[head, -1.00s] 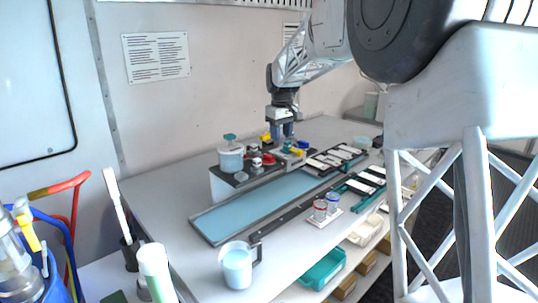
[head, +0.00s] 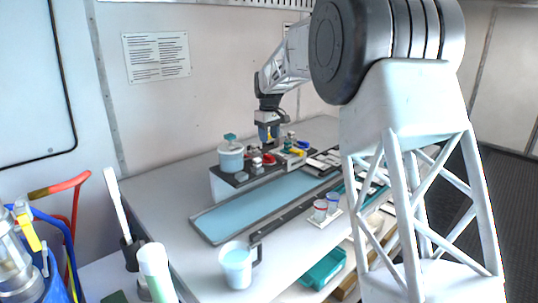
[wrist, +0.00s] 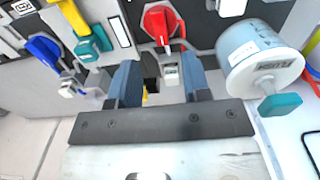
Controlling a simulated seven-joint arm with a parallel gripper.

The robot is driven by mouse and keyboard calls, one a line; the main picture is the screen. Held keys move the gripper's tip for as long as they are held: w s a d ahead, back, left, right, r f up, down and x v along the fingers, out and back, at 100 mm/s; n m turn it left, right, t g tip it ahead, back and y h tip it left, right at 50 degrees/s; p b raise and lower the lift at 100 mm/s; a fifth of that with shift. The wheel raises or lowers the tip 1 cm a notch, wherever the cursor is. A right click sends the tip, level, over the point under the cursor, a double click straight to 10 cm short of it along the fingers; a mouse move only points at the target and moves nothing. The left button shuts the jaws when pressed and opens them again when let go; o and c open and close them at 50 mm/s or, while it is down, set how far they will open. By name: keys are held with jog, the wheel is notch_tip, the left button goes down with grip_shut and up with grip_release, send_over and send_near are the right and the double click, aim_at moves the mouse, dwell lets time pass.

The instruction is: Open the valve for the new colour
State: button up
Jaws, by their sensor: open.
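Several coloured valve handles stand on the dark manifold. In the wrist view, a red valve handle (wrist: 160,22) is at top centre, with a pale block (wrist: 169,72) below it. A blue handle (wrist: 46,50), a yellow handle (wrist: 72,16) and a teal handle (wrist: 94,44) lie to its left. My gripper (wrist: 160,82) is open, its two blue fingers on either side of the pale block. I cannot tell whether they touch it. In the head view my gripper (head: 268,141) points down over the back of the manifold. No frame shows which colour is the new one.
A grey-white pot with a teal knob (wrist: 270,62) stands close right of my gripper; it also shows in the head view (head: 231,158). The pale blue channel (head: 255,205) runs in front. A jug (head: 237,266) and two small cups (head: 326,206) stand nearer.

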aim_at(269, 155)
jog(key=shift+f, duration=3.85)
jog(key=shift+c, duration=0.2)
grip_shut()
